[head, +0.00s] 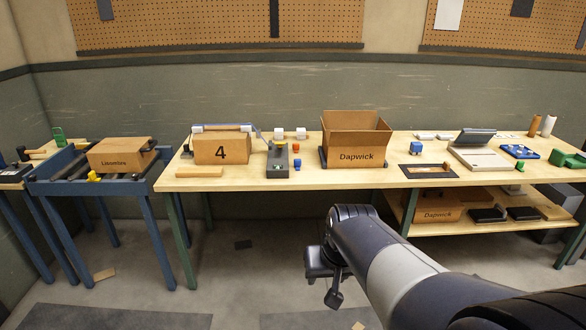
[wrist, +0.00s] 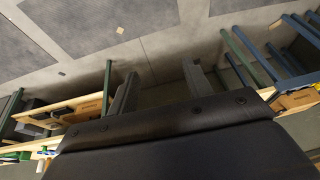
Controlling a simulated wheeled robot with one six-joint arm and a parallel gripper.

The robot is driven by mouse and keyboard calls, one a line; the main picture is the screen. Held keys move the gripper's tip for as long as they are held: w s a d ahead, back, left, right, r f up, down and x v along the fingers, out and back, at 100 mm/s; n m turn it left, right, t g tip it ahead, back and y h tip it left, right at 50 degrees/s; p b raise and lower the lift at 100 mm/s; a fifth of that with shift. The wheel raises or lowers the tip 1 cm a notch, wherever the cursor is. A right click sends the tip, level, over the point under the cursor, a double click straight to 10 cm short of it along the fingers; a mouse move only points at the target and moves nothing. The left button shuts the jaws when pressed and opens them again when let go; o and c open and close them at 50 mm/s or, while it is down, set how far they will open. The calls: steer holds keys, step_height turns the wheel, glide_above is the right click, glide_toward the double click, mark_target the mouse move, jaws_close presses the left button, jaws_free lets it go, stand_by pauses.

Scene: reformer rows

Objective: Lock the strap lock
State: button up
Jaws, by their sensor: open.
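I cannot single out the strap lock for certain. Fine details of both are too small to tell. My gripper (head: 331,287) hangs low in front of the bench, away from both. In the wrist view, its two fingers (wrist: 160,88) are apart with nothing between them.
An open Dapwick box (head: 357,156) stands mid-bench, with a blue block (head: 416,148) and a grey sealer-like machine (head: 478,150) to its right. A lower shelf (head: 470,229) holds another box. The blue roller stand (head: 95,187) is at left. Floor before the bench is mostly clear.

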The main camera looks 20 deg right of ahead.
steer(key=shift+m+g+h, duration=0.3)
steer(key=shift+m+h, duration=0.2)
steer(key=shift+m, duration=0.1)
steer(key=w+d+f+b, duration=0.1)
steer(key=w+d+f, duration=0.1)
steer(key=f, duration=0.1)
steer(key=w+d+f+b, duration=0.2)
steer(key=d+f, duration=0.1)
steer(key=w+d+f+b, duration=0.1)
steer(key=w+d+f, duration=0.1)
steer(key=f, duration=0.1)
steer(key=shift+w+d+f, duration=0.1)
steer(key=shift+d, duration=0.3)
steer(key=c, duration=0.6)
steer(key=shift+w+d+f+b, duration=0.25)
steer(key=shift+d+b, duration=0.1)
steer(key=shift+d, duration=0.05)
steer(key=c, duration=0.3)
steer(key=shift+r, duration=0.1)
jaws_close()
